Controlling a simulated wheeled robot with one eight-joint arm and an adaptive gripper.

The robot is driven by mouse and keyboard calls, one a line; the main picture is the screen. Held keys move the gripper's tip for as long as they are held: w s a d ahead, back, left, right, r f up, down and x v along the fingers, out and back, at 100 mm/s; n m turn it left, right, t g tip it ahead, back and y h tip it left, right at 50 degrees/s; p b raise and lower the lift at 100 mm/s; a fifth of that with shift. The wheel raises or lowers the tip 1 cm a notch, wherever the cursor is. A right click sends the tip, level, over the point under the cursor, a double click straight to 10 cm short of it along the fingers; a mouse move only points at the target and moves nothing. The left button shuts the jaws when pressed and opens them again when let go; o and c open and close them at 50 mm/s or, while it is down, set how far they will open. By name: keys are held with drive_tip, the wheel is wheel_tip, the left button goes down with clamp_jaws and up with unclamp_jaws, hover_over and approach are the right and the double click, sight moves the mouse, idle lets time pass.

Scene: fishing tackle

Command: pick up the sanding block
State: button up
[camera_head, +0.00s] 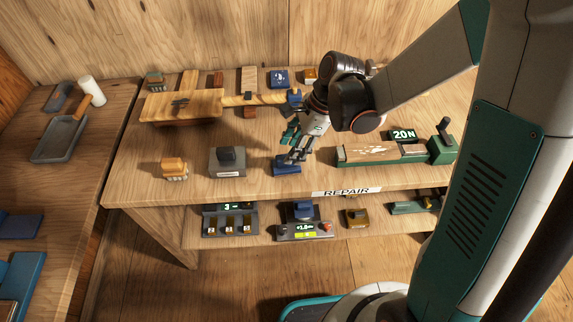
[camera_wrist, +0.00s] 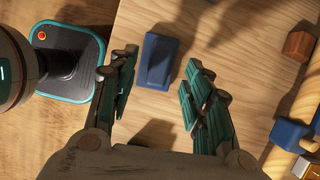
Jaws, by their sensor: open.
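A small blue block (camera_head: 287,167), which looks like the sanding block, lies on the repair bench near its front edge. My gripper (camera_head: 296,152) is just above and slightly right of it in the head view, pointing down, and partly covers it. In the wrist view the open, empty gripper (camera_wrist: 160,75) has a finger on each side of the blue block (camera_wrist: 156,62). The block shows near the fingertips, closer to the left finger. I cannot tell the exact height gap, and I see no grip on it.
A grey block with a black knob (camera_head: 228,162) and a wooden brush (camera_head: 173,168) stand left of the blue block. A clamped wooden piece (camera_head: 370,152) lies to the right. A wooden rod (camera_head: 258,100) lies behind. A lower shelf (camera_head: 265,241) holds several tools.

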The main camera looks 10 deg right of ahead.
drive_tip(key=b+x, duration=0.1)
drive_tip(key=x, duration=0.3)
drive_tip(key=shift+a+f+b, duration=0.1)
drive_tip(key=shift+a+b, duration=0.1)
drive_tip(key=shift+b, duration=0.1)
drive_tip(key=shift+s, duration=0.1)
clamp_jaws()
wheel_tip(320, 180, up, 20)
drive_tip(key=p, duration=0.6)
drive_tip(key=shift+p, duration=0.35)
drive_tip(key=c, duration=1)
unclamp_jaws()
drive_tip(key=shift+c, duration=0.2)
